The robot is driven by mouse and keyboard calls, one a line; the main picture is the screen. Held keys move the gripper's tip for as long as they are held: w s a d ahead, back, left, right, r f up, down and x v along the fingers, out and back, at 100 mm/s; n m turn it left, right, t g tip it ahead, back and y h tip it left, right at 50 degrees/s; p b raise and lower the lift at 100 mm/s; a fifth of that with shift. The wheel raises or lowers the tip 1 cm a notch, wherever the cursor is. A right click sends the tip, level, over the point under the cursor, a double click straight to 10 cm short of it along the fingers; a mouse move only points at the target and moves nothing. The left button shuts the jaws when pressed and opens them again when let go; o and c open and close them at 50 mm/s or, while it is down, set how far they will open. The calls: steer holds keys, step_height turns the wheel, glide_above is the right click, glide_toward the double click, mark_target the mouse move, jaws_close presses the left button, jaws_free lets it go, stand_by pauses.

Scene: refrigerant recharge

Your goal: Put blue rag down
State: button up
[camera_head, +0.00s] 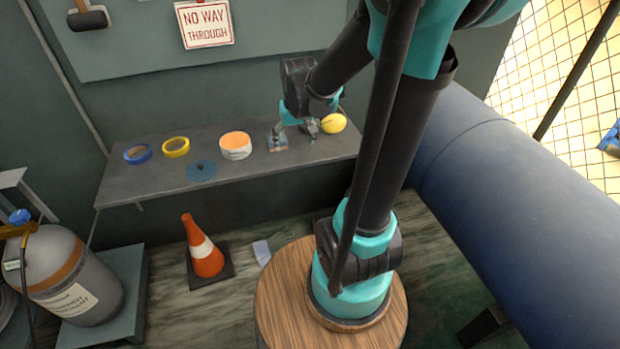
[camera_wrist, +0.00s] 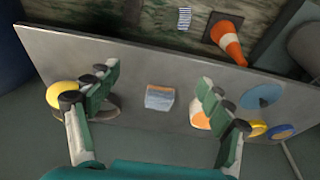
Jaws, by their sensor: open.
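A small folded blue-grey cloth, which looks like the blue rag (camera_head: 278,142), lies on the grey shelf (camera_head: 135,182). In the wrist view the rag (camera_wrist: 159,98) lies flat between my spread fingers, with a gap on both sides. My gripper (camera_head: 297,130) is open and empty, pointing down over the shelf by the rag. In the wrist view both fingers of my gripper (camera_wrist: 158,85) show wide apart. Whether a fingertip touches the shelf, I cannot tell.
A yellow rounded object (camera_head: 334,123) is right of my gripper. An orange-and-white roll (camera_head: 236,152), a flat blue disc (camera_head: 201,171), and yellow (camera_head: 176,147) and blue (camera_head: 138,154) tape rolls are left. A traffic cone (camera_head: 206,257) and gas cylinder (camera_head: 75,280) stand below.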

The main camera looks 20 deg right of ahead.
steer(key=s+d+f+t, duration=0.1)
steer(key=s+f, duration=0.4)
steer(key=s, duration=0.8)
steer(key=shift+s+d+f, duration=0.2)
steer(key=shift+s, duration=0.15)
